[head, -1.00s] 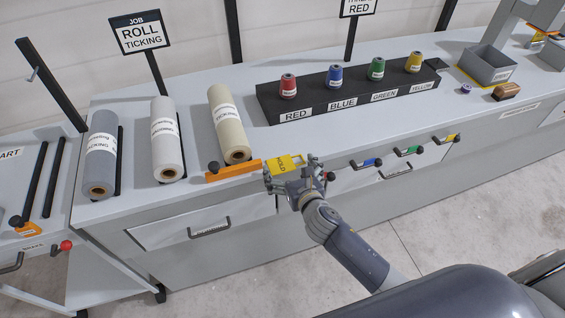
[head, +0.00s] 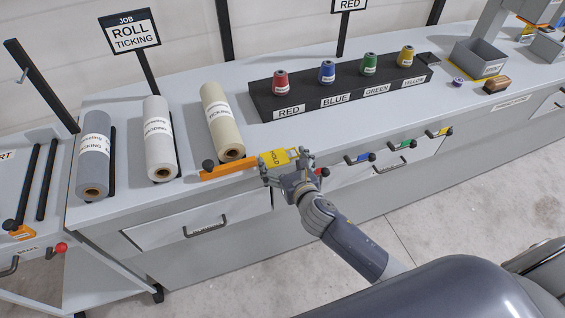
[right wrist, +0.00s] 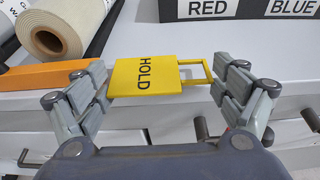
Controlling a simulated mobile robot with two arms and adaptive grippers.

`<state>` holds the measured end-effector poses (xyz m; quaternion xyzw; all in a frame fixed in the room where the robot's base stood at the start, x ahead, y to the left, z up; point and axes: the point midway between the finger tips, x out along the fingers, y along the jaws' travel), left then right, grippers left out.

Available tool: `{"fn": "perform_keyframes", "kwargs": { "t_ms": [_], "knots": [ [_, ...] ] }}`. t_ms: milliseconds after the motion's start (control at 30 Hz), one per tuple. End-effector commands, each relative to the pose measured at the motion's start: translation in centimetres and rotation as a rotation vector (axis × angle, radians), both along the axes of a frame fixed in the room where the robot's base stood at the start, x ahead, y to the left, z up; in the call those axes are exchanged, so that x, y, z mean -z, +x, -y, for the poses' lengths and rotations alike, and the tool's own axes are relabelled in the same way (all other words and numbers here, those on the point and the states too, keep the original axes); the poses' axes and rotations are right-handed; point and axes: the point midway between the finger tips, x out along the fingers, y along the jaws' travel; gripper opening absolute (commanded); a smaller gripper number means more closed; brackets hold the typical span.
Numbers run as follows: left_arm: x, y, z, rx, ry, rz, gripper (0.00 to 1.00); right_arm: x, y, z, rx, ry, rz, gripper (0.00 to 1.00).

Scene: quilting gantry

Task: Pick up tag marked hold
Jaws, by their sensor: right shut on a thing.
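The yellow tag marked HOLD (head: 278,158) is at the front edge of the counter, by the right end of an orange bar. My right gripper (head: 287,164) is shut on it. In the right wrist view the HOLD tag (right wrist: 145,78) lies across between the two fingers of the right gripper (right wrist: 163,85), its body at the left finger and its yellow loop at the right finger. I cannot tell whether the tag touches the counter. My left gripper is not in view.
The orange bar (head: 226,170) with a black knob lies along the counter edge, close to the tag. A black rack (head: 345,95) holds thread cones. Coloured handles (head: 360,158) line the front to the right.

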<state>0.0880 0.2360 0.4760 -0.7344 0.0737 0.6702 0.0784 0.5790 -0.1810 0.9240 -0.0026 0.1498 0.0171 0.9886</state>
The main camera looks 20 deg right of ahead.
Motion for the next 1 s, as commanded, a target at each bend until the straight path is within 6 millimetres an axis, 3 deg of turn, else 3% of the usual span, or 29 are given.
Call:
{"fn": "perform_keyframes", "kwargs": {
  "t_ms": [133, 200, 700, 1000],
  "knots": [
    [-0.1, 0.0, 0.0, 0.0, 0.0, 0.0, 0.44, -2.6, 0.1, 0.0, -0.002, -0.004, 0.006, 0.74],
    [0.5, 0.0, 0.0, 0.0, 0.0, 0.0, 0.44, -1.9, -1.7, -0.7, -0.003, 0.002, -0.003, 0.74],
    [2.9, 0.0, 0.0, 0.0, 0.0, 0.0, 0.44, -3.0, -12.6, -4.9, 0.0, 0.002, -0.002, 0.74],
    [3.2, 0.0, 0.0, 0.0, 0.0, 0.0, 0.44, -3.5, -14.9, -5.7, 0.001, 0.0, 0.0, 0.74]
  ]
}}
